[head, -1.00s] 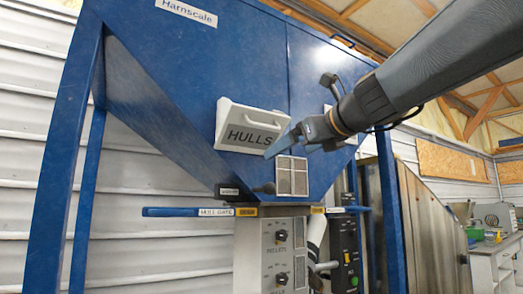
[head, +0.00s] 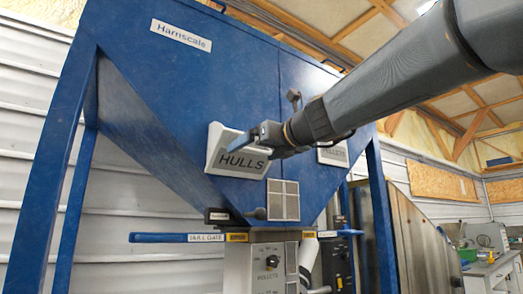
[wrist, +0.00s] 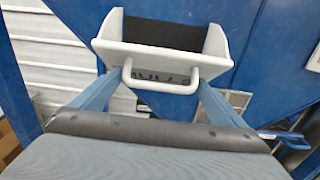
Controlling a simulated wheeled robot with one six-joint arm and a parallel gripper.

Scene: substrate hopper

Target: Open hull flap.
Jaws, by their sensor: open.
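The hull flap (head: 236,158) is a white panel marked HULLS on the front of the blue hopper. In the wrist view the flap (wrist: 112,47) shows two white side walls with a dark area between them. Its white bar handle (wrist: 160,87) stands out from the front. My gripper (head: 263,135) is at the flap's upper right in the head view and covers the handle there. In the wrist view my gripper (wrist: 160,80) is open, one blue finger on each side of the handle. I cannot tell whether the fingers touch it.
A second white flap (head: 332,153), marked PELLETS, sits to the right, partly behind my arm. Below are a grey mesh panel (head: 284,200), a blue hull gate bar (head: 165,238) and a control box with knobs (head: 268,262). Blue frame legs (head: 48,165) stand at the sides.

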